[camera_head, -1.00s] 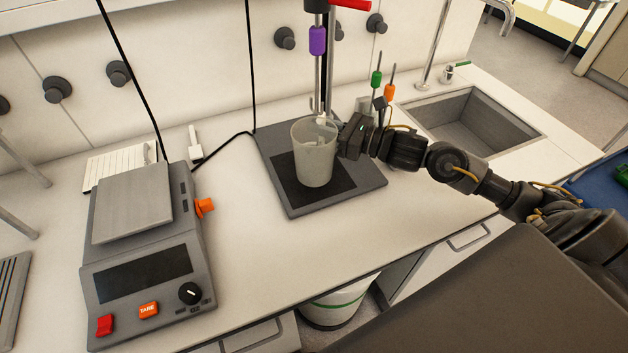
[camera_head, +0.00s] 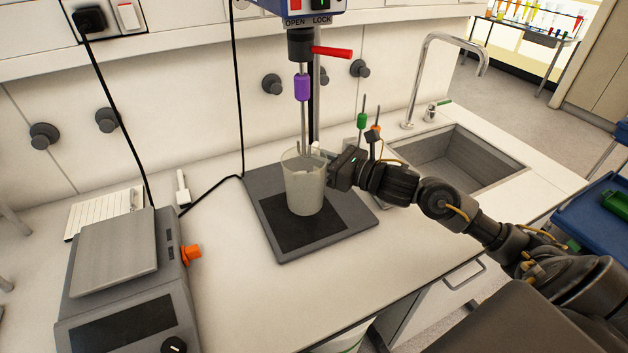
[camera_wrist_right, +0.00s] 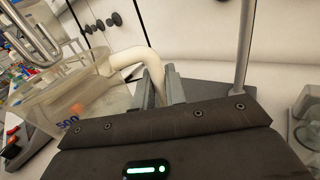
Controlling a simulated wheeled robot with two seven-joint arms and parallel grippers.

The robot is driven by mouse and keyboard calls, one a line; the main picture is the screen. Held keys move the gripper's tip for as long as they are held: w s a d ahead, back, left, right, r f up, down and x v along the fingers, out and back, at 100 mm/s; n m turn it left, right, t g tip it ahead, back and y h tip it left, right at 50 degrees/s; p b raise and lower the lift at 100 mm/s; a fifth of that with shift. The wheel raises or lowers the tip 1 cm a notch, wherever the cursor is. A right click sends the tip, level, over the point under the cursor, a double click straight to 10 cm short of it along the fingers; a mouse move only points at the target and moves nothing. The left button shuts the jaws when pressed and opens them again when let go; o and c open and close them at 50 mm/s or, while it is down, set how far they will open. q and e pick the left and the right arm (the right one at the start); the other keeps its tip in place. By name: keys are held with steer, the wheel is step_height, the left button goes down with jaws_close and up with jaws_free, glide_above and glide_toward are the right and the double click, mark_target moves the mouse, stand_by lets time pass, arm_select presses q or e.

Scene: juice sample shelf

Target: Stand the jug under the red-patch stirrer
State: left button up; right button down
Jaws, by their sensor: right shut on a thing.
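The clear, greyish jug (camera_head: 303,185) is upright over the dark mat of the stirrer's base plate (camera_head: 262,185). I cannot tell whether its bottom touches the mat. The stirrer (camera_head: 303,50) has a red lever and a purple collar (camera_head: 302,87); its shaft comes down at the jug's mouth. In the right wrist view, the looped stirring paddle (camera_wrist_right: 30,35) is close to the rim of the jug (camera_wrist_right: 85,95). My right gripper (camera_head: 338,168) is shut on the jug's pale handle (camera_wrist_right: 135,60), from the right side. My left gripper is out of view.
A balance with an orange knob (camera_head: 192,254) stands at the left. Green (camera_head: 362,121) and orange-collared rods stand behind my right wrist. The sink (camera_head: 455,160) and tap are at the right. The bench in front of the base plate is clear.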

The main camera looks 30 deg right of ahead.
steer(key=shift+f+p, duration=0.3)
steer(key=shift+f, duration=2.15)
steer(key=shift+f, duration=0.1)
steer(key=c, duration=1.9)
jaws_free()
steer(key=shift+f, duration=0.1)
steer(key=o, duration=0.5)
steer(key=shift+c, duration=0.2)
